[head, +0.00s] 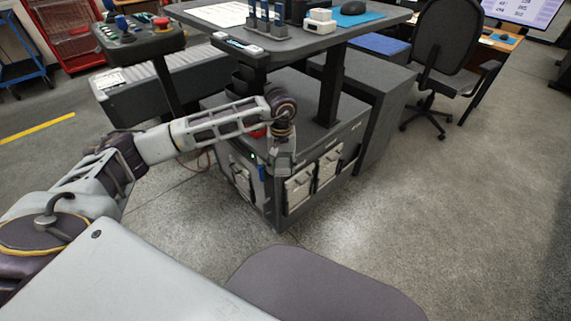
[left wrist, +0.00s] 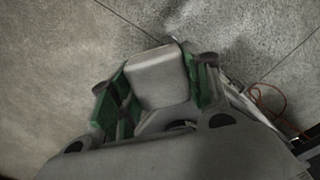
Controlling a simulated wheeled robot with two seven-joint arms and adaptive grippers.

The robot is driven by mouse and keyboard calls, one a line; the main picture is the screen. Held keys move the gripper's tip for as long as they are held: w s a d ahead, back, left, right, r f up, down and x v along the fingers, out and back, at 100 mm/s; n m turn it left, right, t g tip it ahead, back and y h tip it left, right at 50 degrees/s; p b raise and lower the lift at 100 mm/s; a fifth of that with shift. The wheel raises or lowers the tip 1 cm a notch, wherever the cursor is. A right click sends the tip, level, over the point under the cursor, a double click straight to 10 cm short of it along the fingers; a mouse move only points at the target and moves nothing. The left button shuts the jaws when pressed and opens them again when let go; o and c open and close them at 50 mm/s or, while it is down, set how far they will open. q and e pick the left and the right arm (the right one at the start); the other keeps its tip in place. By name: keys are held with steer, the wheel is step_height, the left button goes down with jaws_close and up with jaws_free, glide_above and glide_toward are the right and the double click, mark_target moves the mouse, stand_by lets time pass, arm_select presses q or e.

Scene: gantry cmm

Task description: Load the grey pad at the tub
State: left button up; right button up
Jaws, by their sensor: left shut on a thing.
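My left gripper (head: 283,158) hangs at the end of my outstretched left arm, in front of the near corner of a dark grey cabinet. In the left wrist view, my left gripper (left wrist: 157,84) is shut on a light grey block with rounded edges, which looks like the grey pad (left wrist: 158,70). The green-lined fingers lie along its two sides. The floor shows beyond the pad. In the head view the pad is too small to make out clearly. I cannot pick out a tub in either view. My right gripper is not in view.
The dark cabinet (head: 310,205) with light latched panels stands under a tabletop (head: 300,42) holding several small items. An office chair (head: 440,60) stands at the upper right. A control panel stand (head: 140,38) is at the upper left. The floor at right (head: 460,210) is clear.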

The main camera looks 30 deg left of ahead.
arm_select(q)
steer(key=w+a+r+n+p, duration=0.1)
steer(key=a+r+n+p, duration=0.4)
steer(key=p, duration=0.5)
steer(key=shift+w+a+r+n+p, duration=0.15)
steer(key=shift+a+n+p, duration=0.2)
steer(key=shift+a+n, duration=1.05)
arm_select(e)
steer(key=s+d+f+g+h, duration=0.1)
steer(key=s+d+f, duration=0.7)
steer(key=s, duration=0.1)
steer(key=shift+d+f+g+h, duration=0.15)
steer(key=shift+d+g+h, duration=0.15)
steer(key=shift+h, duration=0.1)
arm_select(q)
steer(key=shift+a, duration=0.1)
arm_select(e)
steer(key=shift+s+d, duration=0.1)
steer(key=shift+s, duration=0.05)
